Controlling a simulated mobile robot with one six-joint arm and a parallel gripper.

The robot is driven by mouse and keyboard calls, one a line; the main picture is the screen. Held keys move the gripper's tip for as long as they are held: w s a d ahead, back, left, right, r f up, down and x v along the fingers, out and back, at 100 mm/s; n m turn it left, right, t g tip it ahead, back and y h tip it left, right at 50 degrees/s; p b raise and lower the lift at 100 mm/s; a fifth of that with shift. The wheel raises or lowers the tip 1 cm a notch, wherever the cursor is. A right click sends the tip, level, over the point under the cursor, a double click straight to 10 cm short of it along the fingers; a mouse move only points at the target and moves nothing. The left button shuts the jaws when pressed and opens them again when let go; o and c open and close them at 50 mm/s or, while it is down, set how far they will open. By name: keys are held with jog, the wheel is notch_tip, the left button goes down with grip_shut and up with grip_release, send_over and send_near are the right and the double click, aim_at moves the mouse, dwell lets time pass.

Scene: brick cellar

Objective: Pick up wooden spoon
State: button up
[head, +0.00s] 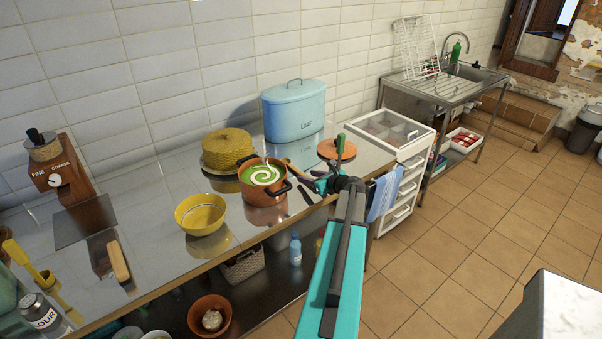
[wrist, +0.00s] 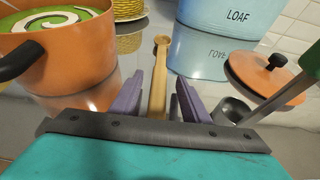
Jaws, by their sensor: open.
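The wooden spoon (wrist: 161,58) lies on the steel counter in the wrist view, pointing away from me, with its rounded end far off. Its near part runs between the purple fingers of my gripper (wrist: 160,82), which are open with a gap on each side of it. In the head view, the spoon (head: 294,167) shows as a short brown strip just right of the orange pot, partly hidden. My gripper (head: 318,183) is low at the counter's front edge there, and its fingers are hard to make out.
The orange pot (wrist: 62,55) of green soup stands close left of my gripper. A blue loaf bin (wrist: 222,20) stands behind. An orange lid (wrist: 262,80) and a green-handled utensil (wrist: 288,92) are close on the right. A yellow bowl (head: 201,214) stands farther left.

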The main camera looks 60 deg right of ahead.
jog(key=shift+w+d+f, duration=0.15)
jog(key=shift+w+f, duration=0.1)
jog(key=shift+w, duration=0.3)
jog(key=shift+c, duration=0.2)
grip_shut()
